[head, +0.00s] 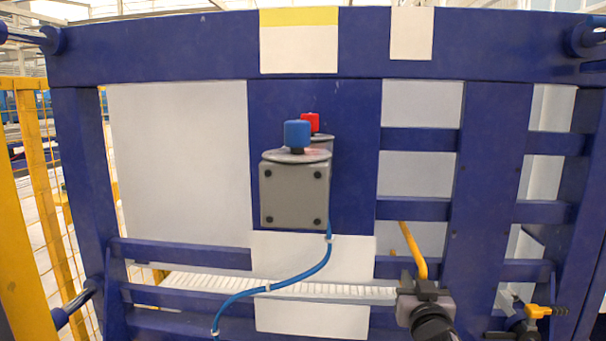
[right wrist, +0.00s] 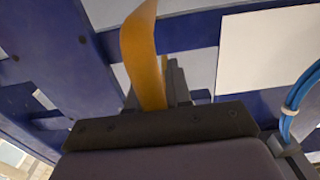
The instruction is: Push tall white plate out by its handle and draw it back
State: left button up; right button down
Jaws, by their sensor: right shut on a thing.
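A tall white plate (head: 420,105) shows behind the blue frame, right of centre, in gaps between the blue rails. A curved yellow handle (head: 413,250) stands in front of the lower rails; where it joins the plate is unclear. My right gripper (head: 424,286) is shut on the lower end of this handle. In the right wrist view, the yellow handle (right wrist: 146,55) rises from between the jaws of my right gripper (right wrist: 160,95). My left gripper is not in view.
A grey control box (head: 294,195) with a blue knob and a red button is on the blue panel. A blue cable (head: 290,282) hangs from it, left of my right gripper. A smaller yellow piece (head: 540,311) is at lower right. Blue rails surround the handle.

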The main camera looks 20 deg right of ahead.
jog(key=shift+s+a, duration=0.1)
jog(key=shift+p+v, duration=0.45)
jog(key=shift+v, duration=1.45)
jog(key=shift+s+a+f, duration=0.1)
jog(key=shift+s, duration=0.05)
dwell(0.6)
jog(key=c, duration=0.8)
grip_release()
jog(key=shift+c, duration=0.2)
jog(key=shift+s, duration=0.1)
jog(key=v, duration=0.7)
jog(key=shift+s+a, duration=0.15)
jog(key=shift+s, duration=0.2)
